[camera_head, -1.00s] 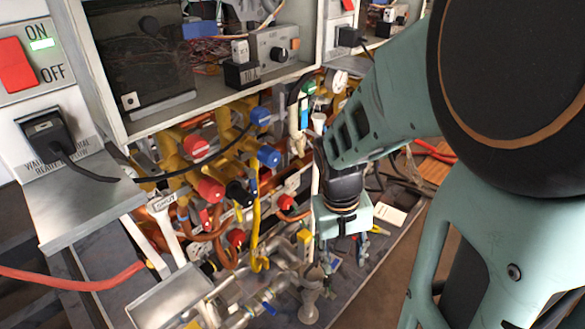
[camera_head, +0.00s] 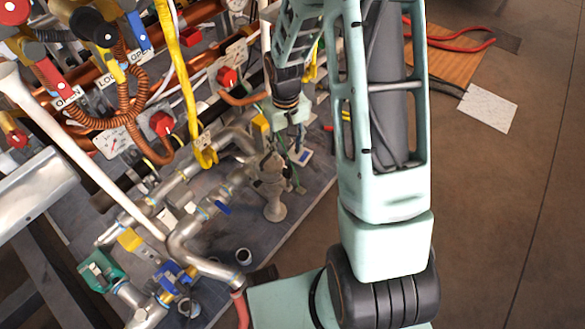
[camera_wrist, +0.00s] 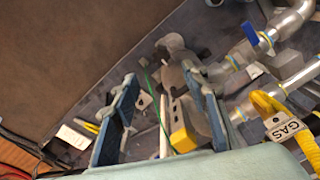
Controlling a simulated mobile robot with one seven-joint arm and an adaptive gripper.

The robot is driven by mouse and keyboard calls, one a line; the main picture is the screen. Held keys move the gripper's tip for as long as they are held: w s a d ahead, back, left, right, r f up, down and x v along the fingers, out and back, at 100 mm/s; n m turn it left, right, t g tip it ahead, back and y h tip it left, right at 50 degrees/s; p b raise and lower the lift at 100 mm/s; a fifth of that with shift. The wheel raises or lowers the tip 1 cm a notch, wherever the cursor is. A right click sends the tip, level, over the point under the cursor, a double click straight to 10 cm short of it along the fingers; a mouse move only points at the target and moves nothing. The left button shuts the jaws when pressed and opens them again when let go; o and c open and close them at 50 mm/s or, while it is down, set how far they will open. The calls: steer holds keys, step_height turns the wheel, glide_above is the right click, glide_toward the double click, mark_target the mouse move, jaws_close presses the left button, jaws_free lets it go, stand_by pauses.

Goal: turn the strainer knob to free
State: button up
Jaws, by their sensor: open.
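I cannot tell for certain which part is the strainer knob, and no strainer label is readable. A grey metal fitting with a round flared end (camera_head: 274,190) stands on the bench near my gripper (camera_head: 297,148). In the wrist view the fitting (camera_wrist: 180,55) lies just beyond the fingertips. My gripper (camera_wrist: 158,76) is open, its two blue-grey fingers apart, with nothing held between them. It points down over the bench edge. In the head view my arm and gripper housing partly hide the fingers.
Silver pipes (camera_head: 180,240) with blue handles lie left of the fitting. A yellow gas hose (camera_head: 188,85) hangs close by, with a GAS tag (camera_wrist: 285,128) in the wrist view. Red knobs (camera_head: 162,123) sit on the copper pipework.

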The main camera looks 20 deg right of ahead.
mark_target(287, 168)
steer(key=shift+w+f, duration=0.2)
steer(key=shift+f, duration=0.25)
step_height(287, 168, down, 11)
steer(key=b, duration=0.3)
steer(key=shift+r, duration=0.2)
jaws_close()
